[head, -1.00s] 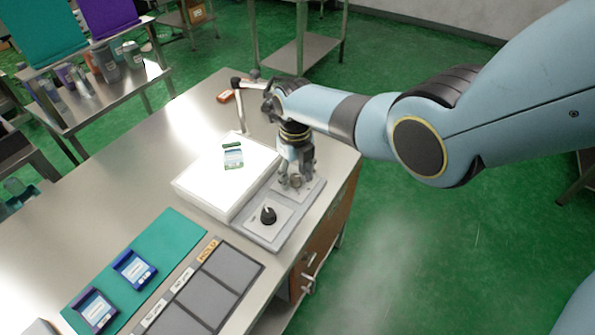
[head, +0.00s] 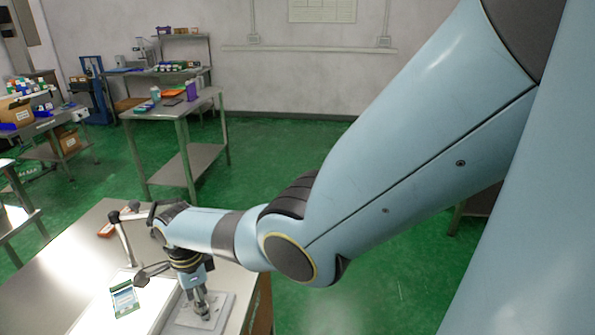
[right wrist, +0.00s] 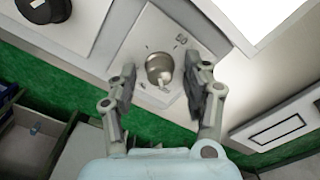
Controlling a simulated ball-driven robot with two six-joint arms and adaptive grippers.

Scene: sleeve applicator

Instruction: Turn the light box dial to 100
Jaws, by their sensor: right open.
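The light box (head: 125,303) glows white on the metal table, with a small green-edged card (head: 124,298) on top. Beside it is a grey control base (head: 228,308). In the right wrist view a silver knob (right wrist: 160,66) with a small pointer sits on a light plate marked with small symbols. My right gripper (right wrist: 159,72) is open, its fingers on either side of this knob; contact cannot be told. A black dial (right wrist: 40,8) shows at the upper left, apart from the fingers. In the head view my right gripper (head: 203,304) hides most of the knob. My left gripper is out of view.
A jointed stand (head: 124,240) rises behind the light box, near my right wrist. A red-brown object (head: 112,224) lies at the table's far edge. Shelves and a side table (head: 175,110) stand farther back. Green floor lies right of the table.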

